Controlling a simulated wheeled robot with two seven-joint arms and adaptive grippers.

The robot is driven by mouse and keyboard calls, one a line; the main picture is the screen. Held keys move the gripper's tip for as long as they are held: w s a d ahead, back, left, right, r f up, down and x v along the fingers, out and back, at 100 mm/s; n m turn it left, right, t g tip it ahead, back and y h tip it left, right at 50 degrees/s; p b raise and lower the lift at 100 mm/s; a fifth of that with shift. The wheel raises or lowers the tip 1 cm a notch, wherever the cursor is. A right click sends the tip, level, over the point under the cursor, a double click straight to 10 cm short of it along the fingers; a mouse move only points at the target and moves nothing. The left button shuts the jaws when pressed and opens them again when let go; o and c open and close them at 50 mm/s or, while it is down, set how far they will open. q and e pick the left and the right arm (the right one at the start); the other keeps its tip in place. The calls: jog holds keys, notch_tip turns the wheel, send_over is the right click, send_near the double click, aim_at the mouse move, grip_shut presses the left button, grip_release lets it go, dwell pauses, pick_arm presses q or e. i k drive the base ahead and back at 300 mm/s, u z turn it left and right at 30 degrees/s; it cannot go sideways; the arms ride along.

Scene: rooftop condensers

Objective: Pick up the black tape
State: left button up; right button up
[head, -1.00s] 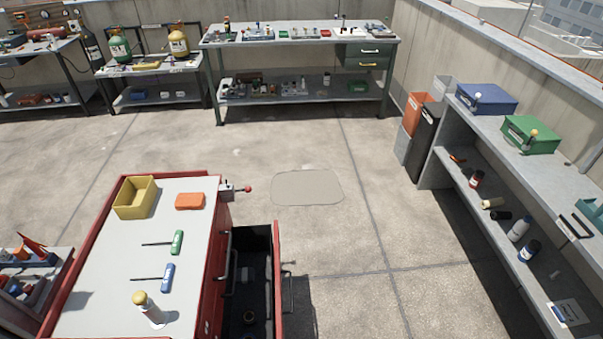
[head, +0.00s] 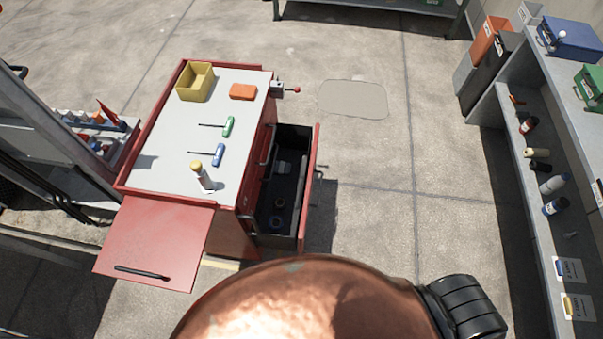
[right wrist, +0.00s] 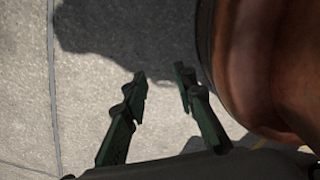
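The open drawer (head: 303,190) of the red tool cabinet holds a small dark round piece (head: 279,204) that looks like a roll of tape. Other dark items beside it are too small and shaded to name for certain. My right gripper (right wrist: 160,76) shows in the right wrist view with its two dark green fingers apart and nothing between them. Bare concrete and a shadow lie beyond it. The right gripper does not show in the head view. My left gripper is in neither current view.
The cabinet top (head: 165,170) carries a yellow bin (head: 195,83), an orange box (head: 243,92), two hex drivers and a yellow-capped bottle (head: 202,178). A red side shelf (head: 150,245) juts out in front. Open floor (head: 370,150) lies right of the drawer; shelving stands far right.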

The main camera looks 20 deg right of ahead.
aim_at(278, 198)
jog(key=k, duration=0.45)
jog(key=z, duration=1.9)
jog(key=i, duration=1.05)
jog(key=u, duration=2.5)
jog(key=k, duration=1.1)
jog(key=z, duration=0.2)
jog(key=i, duration=0.5)
jog(key=u, duration=0.2)
